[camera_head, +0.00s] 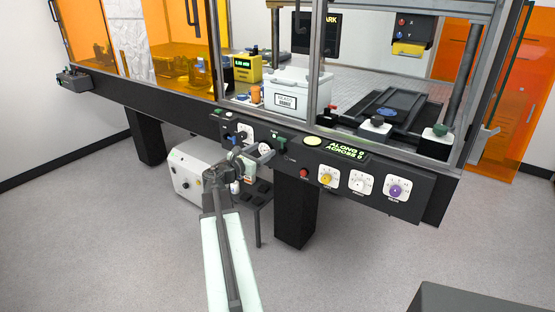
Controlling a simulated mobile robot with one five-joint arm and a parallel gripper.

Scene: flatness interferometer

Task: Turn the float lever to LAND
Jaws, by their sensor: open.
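The dark control panel (335,165) runs along the front edge of the machine table. My gripper (262,151) is at the panel's left-middle part, in front of a cluster of small controls, with its jaws open. A dark control with a green spot (279,136) sits just above and right of the gripper. A white dial plate with a dark handle (245,131) is just up and left of it. The labels are too small to read, so I cannot tell which control is the float lever or where it points. My gripper and wrist partly cover this area.
Right along the panel are a lit yellow button (313,141), a green display (346,150), a red button (304,173) and yellow, white and purple knobs (394,190). A table leg (295,212) and white box (190,172) stand below. Open floor lies in front.

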